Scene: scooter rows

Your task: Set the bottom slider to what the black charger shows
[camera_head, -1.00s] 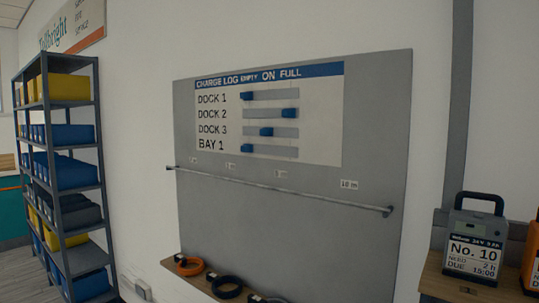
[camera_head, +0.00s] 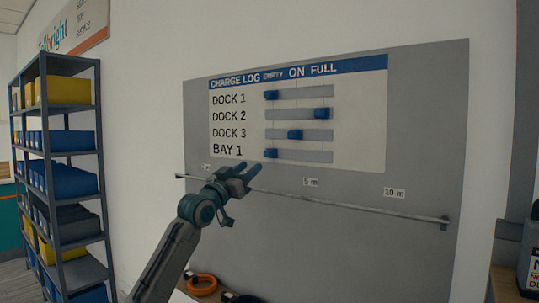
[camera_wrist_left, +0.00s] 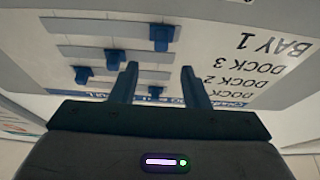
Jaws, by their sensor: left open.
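The bottom slider, BAY 1, has a blue knob (camera_head: 270,153) at the left, EMPTY end of its grey track (camera_head: 308,156). The knob also shows in the left wrist view (camera_wrist_left: 162,36), where the board appears upside down. My left gripper (camera_head: 246,170) is open and empty, just below and left of that knob in the head view. In the wrist view the knob lies beyond the fingertips, apart from them. A dark charger (camera_head: 529,265) is cut off at the right edge; its display cannot be read. My right gripper is not in view.
The sliders DOCK 1 (camera_head: 271,95), DOCK 2 (camera_head: 321,113) and DOCK 3 (camera_head: 295,134) sit above on the same board. A metal rail (camera_head: 350,206) runs below them. A shelf with bins (camera_head: 62,92) stands left. An orange ring (camera_head: 202,285) lies below the board.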

